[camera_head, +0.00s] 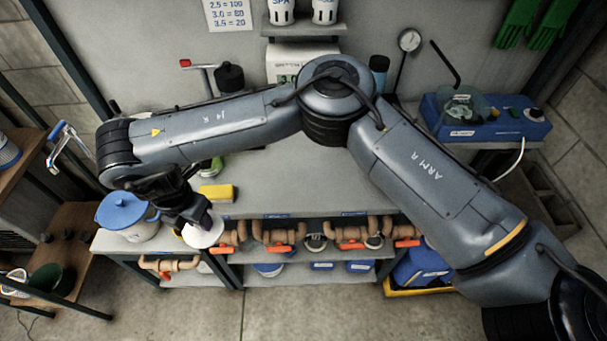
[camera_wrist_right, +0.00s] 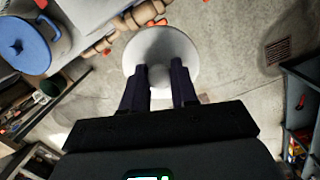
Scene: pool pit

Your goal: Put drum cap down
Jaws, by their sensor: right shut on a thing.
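The drum cap (camera_wrist_right: 162,45) is a round white disc with a central knob. My right gripper (camera_wrist_right: 160,78) is shut on the knob, one dark finger on each side, in the right wrist view. In the head view my right arm reaches across to the left, and its gripper (camera_head: 192,213) holds the cap (camera_head: 203,235) at the front edge of the bench, right of a white drum with a blue lid (camera_head: 125,209). The cap hangs out over the floor in the wrist view. My left gripper is not in view.
A yellow sponge (camera_head: 217,192) lies on the grey bench (camera_head: 290,190). Pipes with orange-red valve handles (camera_head: 280,249) run along the bench front. A wooden shelf (camera_head: 75,255) stands at left. A blue device (camera_head: 487,120) stands at right. Open floor (camera_head: 225,318) lies in front.

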